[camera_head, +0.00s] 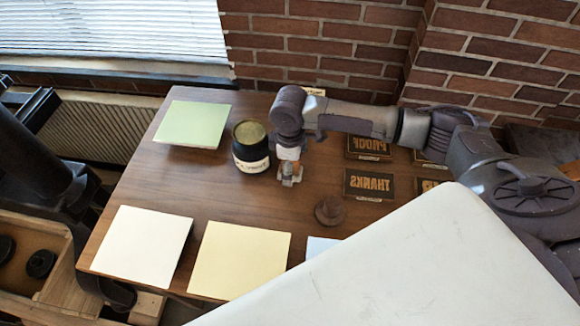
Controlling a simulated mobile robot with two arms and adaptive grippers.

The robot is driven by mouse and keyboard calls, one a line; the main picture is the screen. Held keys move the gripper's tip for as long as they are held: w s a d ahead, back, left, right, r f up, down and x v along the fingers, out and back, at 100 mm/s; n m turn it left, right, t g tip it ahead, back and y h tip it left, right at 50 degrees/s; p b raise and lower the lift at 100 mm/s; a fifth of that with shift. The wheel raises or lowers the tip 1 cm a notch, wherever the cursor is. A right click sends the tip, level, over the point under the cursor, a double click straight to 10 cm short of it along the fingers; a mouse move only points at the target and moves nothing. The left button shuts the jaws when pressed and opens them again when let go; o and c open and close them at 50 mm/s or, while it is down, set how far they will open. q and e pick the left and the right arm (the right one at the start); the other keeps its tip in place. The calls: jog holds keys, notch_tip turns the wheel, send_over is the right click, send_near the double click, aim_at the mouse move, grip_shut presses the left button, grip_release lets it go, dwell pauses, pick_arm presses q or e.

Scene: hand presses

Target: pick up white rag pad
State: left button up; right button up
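A flat white square sheet (143,245), the only white pad-like thing I can make out, lies on the front left of the wooden table. My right arm reaches in from the right, and its gripper (290,176) points down over the middle of the table, right of the dark jar and well away from the white sheet. The fingers are small and partly covered by the wrist, so I cannot tell whether they are open or shut. Dark links of my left arm show at the left edge; its gripper does not show clearly.
A dark jar (251,147) stands left of my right gripper. Green (194,124) and yellow (240,259) sheets and a blue one (318,246) lie around. A round brown knob (329,211) and lettered plates (369,185) are right. A large white surface hides the lower right.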

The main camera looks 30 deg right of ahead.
jog(key=shift+f, duration=0.55)
jog(key=c, duration=1.2)
jog(key=shift+r, duration=0.15)
jog(key=shift+c, duration=0.3)
jog(key=shift+r, duration=0.5)
notch_tip(320, 180, up, 3)
jog(key=shift+w+b, duration=0.1)
jog(key=shift+b, duration=0.5)
jog(key=s+d+r, duration=0.1)
jog(key=s+r, duration=0.2)
jog(key=s, duration=0.2)
jog(key=s+d+r+b, duration=0.1)
jog(key=s+d+r, duration=0.1)
jog(key=s, duration=0.4)
jog(key=shift+s+r, duration=0.25)
jog(key=shift+r, duration=0.65)
